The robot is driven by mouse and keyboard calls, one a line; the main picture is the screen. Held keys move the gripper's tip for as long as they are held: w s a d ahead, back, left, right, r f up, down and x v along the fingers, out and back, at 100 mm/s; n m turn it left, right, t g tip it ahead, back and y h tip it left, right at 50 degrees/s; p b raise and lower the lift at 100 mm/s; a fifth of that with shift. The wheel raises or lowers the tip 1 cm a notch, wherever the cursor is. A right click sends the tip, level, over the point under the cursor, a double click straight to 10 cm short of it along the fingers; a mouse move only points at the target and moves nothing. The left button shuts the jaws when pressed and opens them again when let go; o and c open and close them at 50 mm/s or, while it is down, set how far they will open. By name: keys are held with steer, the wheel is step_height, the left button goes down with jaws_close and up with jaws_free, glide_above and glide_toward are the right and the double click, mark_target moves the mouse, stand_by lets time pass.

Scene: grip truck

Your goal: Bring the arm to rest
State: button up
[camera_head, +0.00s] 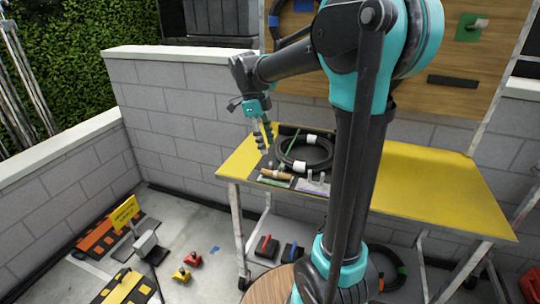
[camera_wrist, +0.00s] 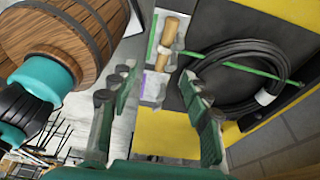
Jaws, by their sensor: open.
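My arm reaches over the yellow table (camera_head: 420,185) in the head view. My gripper (camera_head: 264,138) points down near the table's left end, above a dark mat. In the wrist view my gripper (camera_wrist: 158,90) is open, with its two fingers spread wide and nothing between them touching the pads. Beyond the fingers lie wooden-handled tools (camera_wrist: 168,38) and a coiled black hose (camera_wrist: 240,70). The coiled hose (camera_head: 310,165) also shows in the head view, just right of my gripper. My arm hides part of the table's middle.
A wooden pegboard (camera_head: 460,60) stands behind the table and a grey block wall (camera_head: 150,90) runs to the left. On the floor are a yellow sign (camera_head: 124,213), red and yellow pieces (camera_head: 182,274) and dark items under the table. The table's right part is clear.

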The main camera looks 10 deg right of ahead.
steer(key=shift+v, duration=1.05)
steer(key=s+d+f+n+t+y, duration=0.1)
steer(key=s+d+f+n+t, duration=0.1)
steer(key=s+f+n, duration=0.6)
steer(key=s+d+f+n+t+y, duration=0.1)
steer(key=s+d+f+n+t, duration=0.2)
steer(key=s+f+n, duration=0.6)
step_height(320, 180, down, 3)
steer(key=d+n, duration=0.2)
steer(key=n, duration=0.5)
steer(key=shift+s+t+y, duration=0.3)
